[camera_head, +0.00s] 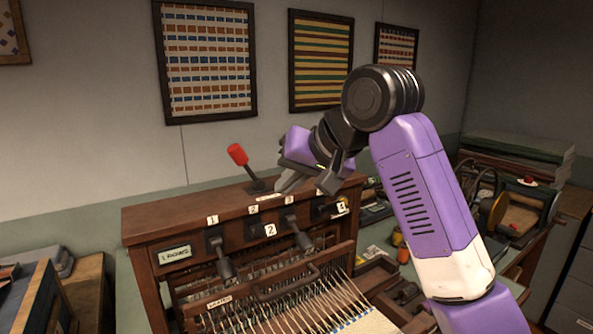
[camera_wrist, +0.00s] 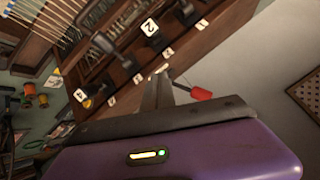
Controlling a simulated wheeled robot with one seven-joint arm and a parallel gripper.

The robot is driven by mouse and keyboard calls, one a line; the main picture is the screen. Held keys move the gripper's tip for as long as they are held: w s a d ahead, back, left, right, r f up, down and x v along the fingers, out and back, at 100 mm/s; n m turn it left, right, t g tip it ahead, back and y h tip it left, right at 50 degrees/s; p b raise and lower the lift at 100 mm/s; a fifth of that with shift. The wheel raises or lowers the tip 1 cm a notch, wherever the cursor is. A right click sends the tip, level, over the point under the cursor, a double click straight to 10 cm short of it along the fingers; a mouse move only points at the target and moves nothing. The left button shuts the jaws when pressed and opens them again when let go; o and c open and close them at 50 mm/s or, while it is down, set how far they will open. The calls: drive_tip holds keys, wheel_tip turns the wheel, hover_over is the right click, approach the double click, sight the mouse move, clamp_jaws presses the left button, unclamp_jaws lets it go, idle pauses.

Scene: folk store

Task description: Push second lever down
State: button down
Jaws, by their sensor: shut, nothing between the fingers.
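The wooden lever console (camera_head: 190,220) shows black levers on its front, with number labels above. The second lever (camera_head: 259,231) has a white "2" plate on its end and sticks out level toward the viewer; its plate also shows in the wrist view (camera_wrist: 150,27). The first lever (camera_head: 220,258) and third lever (camera_head: 298,232) slope downward. My gripper (camera_head: 287,184) is shut and empty above the console's top, right of the second lever. Its fingers show in the wrist view (camera_wrist: 159,88), apart from that lever.
A red-handled lever (camera_head: 238,156) stands upright on the console top, left of my gripper. A loom frame with stretched threads (camera_head: 285,310) lies below the levers. Spools (camera_head: 402,255) and a wheeled machine (camera_head: 515,215) stand to the right.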

sight(262, 230)
drive_tip(key=shift+s+a+f+p, duration=0.1)
drive_tip(key=shift+a+f+p, duration=0.25)
drive_tip(key=shift+f, duration=0.55)
drive_tip(key=shift+s+a+f+p, duration=0.1)
drive_tip(key=shift+a+f, duration=0.3)
drive_tip(key=shift+f, duration=0.5)
drive_tip(key=shift+s+a+f+p, duration=0.1)
drive_tip(key=shift+a+f+p, duration=0.25)
drive_tip(key=shift+f, duration=0.55)
drive_tip(key=shift+f, duration=0.1)
wheel_tip(262, 230, down, 8)
drive_tip(key=s+d+n+t+y+b, duration=0.1)
drive_tip(key=t+y+b, duration=0.5)
drive_tip(key=b, duration=1.4)
drive_tip(key=shift+s+d+f+t+y, duration=0.25)
drive_tip(key=shift+s+d+t+y, duration=0.15)
drive_tip(key=shift+s+t, duration=0.6)
drive_tip(key=shift+w+a+f+b, duration=0.15)
drive_tip(key=shift+w+f+b, duration=0.1)
drive_tip(key=shift+f+b, duration=0.1)
drive_tip(key=shift+r, duration=0.1)
